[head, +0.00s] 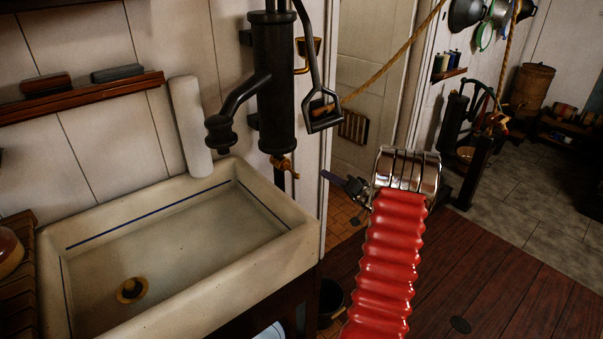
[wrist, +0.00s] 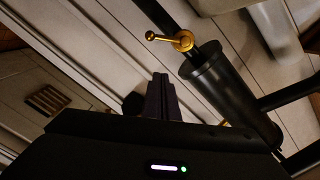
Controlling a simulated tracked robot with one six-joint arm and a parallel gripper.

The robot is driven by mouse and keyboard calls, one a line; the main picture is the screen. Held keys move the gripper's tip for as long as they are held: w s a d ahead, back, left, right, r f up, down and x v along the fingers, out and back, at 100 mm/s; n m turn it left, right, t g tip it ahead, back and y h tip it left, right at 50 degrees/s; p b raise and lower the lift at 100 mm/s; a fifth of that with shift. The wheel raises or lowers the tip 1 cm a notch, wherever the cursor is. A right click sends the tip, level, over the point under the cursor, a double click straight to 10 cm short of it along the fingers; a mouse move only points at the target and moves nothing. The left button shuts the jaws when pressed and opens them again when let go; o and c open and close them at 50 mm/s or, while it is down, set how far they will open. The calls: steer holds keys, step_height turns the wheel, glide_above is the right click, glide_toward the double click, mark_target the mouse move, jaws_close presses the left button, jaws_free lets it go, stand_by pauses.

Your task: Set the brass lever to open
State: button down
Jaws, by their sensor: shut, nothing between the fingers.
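The brass lever (head: 285,163) sits on the dark pipe just below the black pump cylinder (head: 272,90), beside the sink's right back corner. In the wrist view the lever (wrist: 165,38) is a brass hub on the pipe with a short arm ending in a round knob, pointing left and crosswise to the pipe. My gripper (head: 324,174) is shut and empty, to the right of the lever and apart from it, pointing left. In the wrist view the closed fingertips (wrist: 160,78) show below the lever. No marking of an open position is readable.
A stone sink (head: 280,262) with a drain fills the left. The pump's spout (head: 220,130) overhangs it. The pump's long handle (head: 322,110) hangs near my gripper, above it. A rope (head: 395,57) runs past the doorway. Open floor lies to the right.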

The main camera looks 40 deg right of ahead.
mark_target(292, 171)
steer(key=shift+s+d, duration=0.1)
steer(key=w+a+f, duration=0.2)
steer(key=w, duration=0.9)
steer(key=shift+a+f, duration=0.2)
steer(key=shift+f, duration=0.1)
stand_by(0.3)
